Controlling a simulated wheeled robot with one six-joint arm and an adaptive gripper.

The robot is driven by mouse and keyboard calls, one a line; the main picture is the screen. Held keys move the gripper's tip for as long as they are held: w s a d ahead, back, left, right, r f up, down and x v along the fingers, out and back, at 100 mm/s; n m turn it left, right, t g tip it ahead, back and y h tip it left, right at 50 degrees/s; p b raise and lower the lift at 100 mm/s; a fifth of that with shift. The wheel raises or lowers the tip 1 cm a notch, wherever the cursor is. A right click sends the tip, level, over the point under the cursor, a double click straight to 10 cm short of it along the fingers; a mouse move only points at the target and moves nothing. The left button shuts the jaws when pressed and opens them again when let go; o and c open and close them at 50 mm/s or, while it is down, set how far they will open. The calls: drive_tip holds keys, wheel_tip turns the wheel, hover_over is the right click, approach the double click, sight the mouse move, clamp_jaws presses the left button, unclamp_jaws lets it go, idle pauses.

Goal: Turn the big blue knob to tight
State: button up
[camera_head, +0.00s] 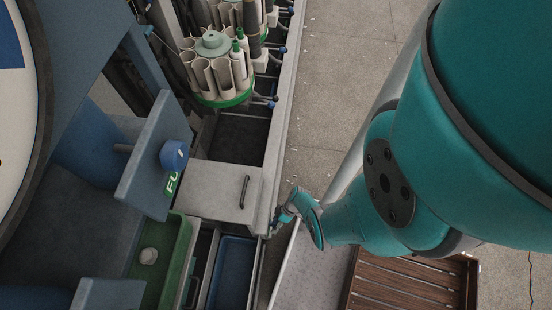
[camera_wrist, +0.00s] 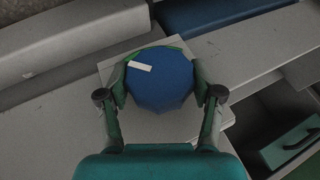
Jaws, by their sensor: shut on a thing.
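A big blue knob (camera_wrist: 165,85) with a white mark near its upper left edge fills the space between my fingers in the wrist view. A green arc shows behind its top edge, on a pale grey square plate (camera_wrist: 205,48). My gripper (camera_wrist: 161,90) is shut on the knob, one finger on each side. In the head view my gripper (camera_head: 281,216) is at the right edge of the grey machine frame, and the knob it holds is hidden there. No lettering is readable at the held knob.
Another blue knob (camera_head: 174,155) sits on a blue-grey panel with a green label, left of my gripper. A grey lid with a dark handle (camera_head: 244,191), a green tray (camera_head: 165,275) and a blue bin (camera_head: 233,270) are nearby. A slatted brown pallet (camera_head: 410,284) lies at lower right.

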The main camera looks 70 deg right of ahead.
sight(276, 223)
idle(0.3)
drive_tip(key=o, duration=1.1)
drive_tip(key=shift+r, duration=0.15)
drive_tip(key=shift+r, duration=4.9)
